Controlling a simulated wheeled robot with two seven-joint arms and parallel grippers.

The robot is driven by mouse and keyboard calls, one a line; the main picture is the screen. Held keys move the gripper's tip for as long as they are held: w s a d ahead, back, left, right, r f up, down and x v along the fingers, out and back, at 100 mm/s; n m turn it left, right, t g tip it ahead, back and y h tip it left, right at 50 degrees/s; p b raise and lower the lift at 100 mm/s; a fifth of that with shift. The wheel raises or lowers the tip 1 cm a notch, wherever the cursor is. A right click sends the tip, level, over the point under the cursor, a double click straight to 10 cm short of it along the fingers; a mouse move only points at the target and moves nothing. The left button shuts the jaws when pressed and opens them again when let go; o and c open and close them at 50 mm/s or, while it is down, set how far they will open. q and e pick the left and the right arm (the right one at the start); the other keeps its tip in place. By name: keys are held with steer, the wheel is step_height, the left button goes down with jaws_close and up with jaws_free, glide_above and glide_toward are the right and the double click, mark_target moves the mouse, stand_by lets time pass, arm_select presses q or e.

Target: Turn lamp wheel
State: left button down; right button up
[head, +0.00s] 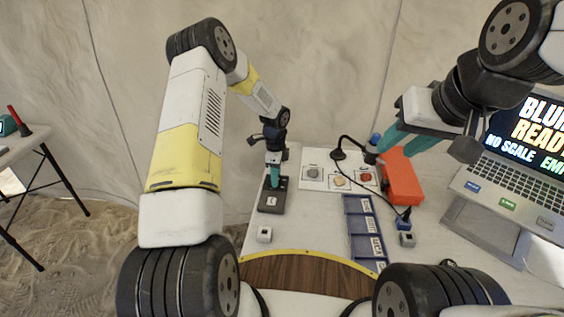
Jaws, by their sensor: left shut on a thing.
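A dark box (271,203) with a small white label stands on the left part of the white table. My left gripper (274,184) points down at the top of this box. Its teal fingers are shut on a small part there, which looks like the lamp wheel but is mostly hidden by the fingers. A black gooseneck lamp (346,139) arches over a white board at the back of the table. My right gripper (392,148) has its teal fingers apart, in front of or above an orange box; the exact gap is unclear.
The white board (322,159) carries several small stones. The orange box (402,180) and a laptop (515,190) are on the right. Blue labelled trays (362,224) run down the middle. A wood panel (303,272) is nearest me.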

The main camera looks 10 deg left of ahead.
arm_select(q)
steer(key=c, duration=0.9)
jaws_free()
steer(key=shift+c, duration=0.2)
steer(key=shift+r, duration=3.95)
